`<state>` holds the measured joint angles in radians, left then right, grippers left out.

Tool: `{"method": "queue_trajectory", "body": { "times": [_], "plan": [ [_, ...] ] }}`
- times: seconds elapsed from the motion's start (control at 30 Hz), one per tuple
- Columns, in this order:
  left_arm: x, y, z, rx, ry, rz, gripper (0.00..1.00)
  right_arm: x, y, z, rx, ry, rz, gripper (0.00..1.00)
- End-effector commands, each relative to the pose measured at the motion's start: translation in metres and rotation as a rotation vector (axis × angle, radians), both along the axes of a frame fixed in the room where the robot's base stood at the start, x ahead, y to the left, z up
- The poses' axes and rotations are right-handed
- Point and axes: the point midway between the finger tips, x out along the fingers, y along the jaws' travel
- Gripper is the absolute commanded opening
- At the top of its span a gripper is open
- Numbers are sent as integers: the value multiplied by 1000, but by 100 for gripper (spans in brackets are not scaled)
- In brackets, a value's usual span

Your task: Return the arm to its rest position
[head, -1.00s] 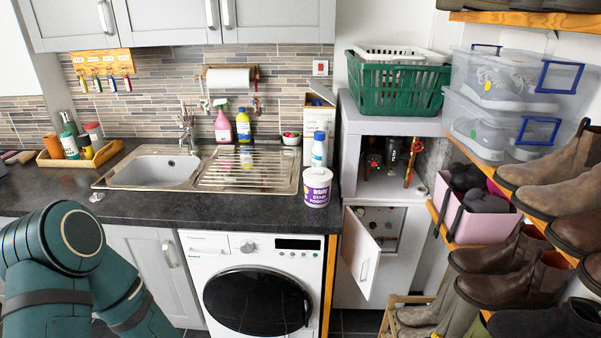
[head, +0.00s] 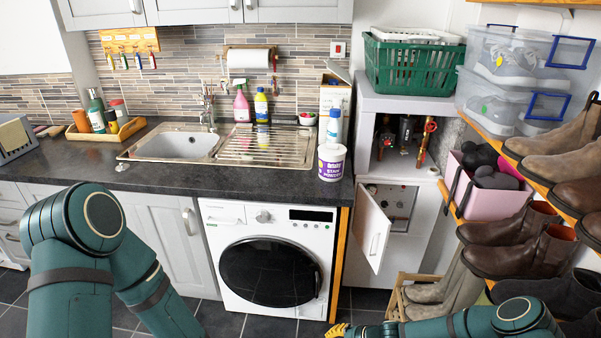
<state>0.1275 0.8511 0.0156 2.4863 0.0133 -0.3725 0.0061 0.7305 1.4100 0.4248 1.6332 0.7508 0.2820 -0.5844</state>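My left arm (head: 75,265) is teal and bent at the lower left, in front of the base cabinets. Its gripper is out of view. My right arm (head: 480,322) lies low across the bottom right, in front of the boots, reaching left. A small yellow piece (head: 337,330) shows at its far left end, cut by the bottom edge. I cannot tell whether it is part of the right gripper or something held. No fingertips can be made out clearly.
The boot rack (head: 453,208) stands close on the right, above my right arm. The small cabinet door (head: 372,228) hangs open. A wooden stool or rack (head: 397,296) stands on the floor. The worktop (head: 270,184) holds a white tub (head: 331,163). Floor at centre left is clear.

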Motion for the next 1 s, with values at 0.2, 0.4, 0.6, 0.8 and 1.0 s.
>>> {"method": "queue_trajectory", "body": {
  "times": [0.2,0.4,0.6,0.8,1.0],
  "plan": [
    [-1,0,-17,0,2,-2,47,-88,16,18,-360,-7,324,0],
    [-2,0,-28,-1,5,-4,47,-142,3,54,-593,-123,475,0],
    [-3,-1,-34,-2,6,-4,47,-171,-2,84,-674,-223,523,0],
    [-3,-1,-34,-2,6,-4,47,-178,-2,92,-684,-248,530,0],
    [-3,-1,-34,-2,6,-4,47,-177,-2,92,-683,-246,530,0]
  ]
}}
